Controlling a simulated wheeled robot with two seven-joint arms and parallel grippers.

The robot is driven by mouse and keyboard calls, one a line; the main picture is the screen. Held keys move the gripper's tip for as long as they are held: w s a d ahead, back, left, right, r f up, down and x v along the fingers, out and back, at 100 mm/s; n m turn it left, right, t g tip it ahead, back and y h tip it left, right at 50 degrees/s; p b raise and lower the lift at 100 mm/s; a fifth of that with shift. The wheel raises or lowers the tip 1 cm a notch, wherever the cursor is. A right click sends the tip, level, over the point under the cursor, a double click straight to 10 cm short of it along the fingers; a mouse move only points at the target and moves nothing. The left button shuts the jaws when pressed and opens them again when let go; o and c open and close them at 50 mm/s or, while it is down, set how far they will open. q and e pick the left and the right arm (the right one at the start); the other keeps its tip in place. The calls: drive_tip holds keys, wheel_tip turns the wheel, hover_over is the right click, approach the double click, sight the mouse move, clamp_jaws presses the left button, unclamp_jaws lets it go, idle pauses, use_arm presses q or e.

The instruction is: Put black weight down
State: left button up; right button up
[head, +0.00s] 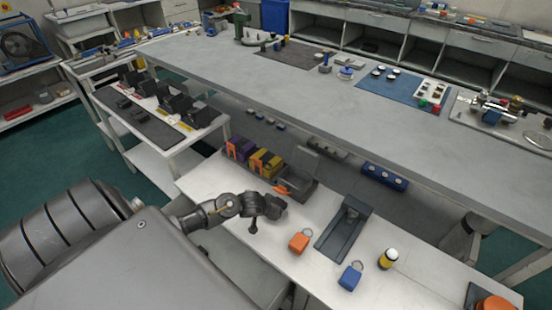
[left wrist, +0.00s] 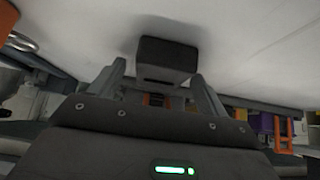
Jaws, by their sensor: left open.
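A black weight (left wrist: 166,60), a dark block, shows in the left wrist view against the white tabletop (left wrist: 240,45), with a shadow around it. My left gripper (left wrist: 158,88) is open, with one finger on each side of the block and gaps between. In the head view my left gripper (head: 266,208) is low over the white front table (head: 215,190), beside a dark tray with an orange item. The weight cannot be told apart from the gripper there. My right gripper is not in view.
Purple and yellow blocks (head: 262,162) sit behind. Several black blocks (head: 175,105) are on the left side table.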

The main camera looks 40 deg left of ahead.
use_arm(q)
drive_tip(key=c, duration=0.6)
clamp_jaws()
drive_tip(key=shift+w+r, duration=0.15)
drive_tip(key=shift+a, duration=0.1)
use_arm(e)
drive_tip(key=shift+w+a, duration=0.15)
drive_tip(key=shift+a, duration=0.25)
use_arm(q)
drive_tip(key=shift+r, duration=0.15)
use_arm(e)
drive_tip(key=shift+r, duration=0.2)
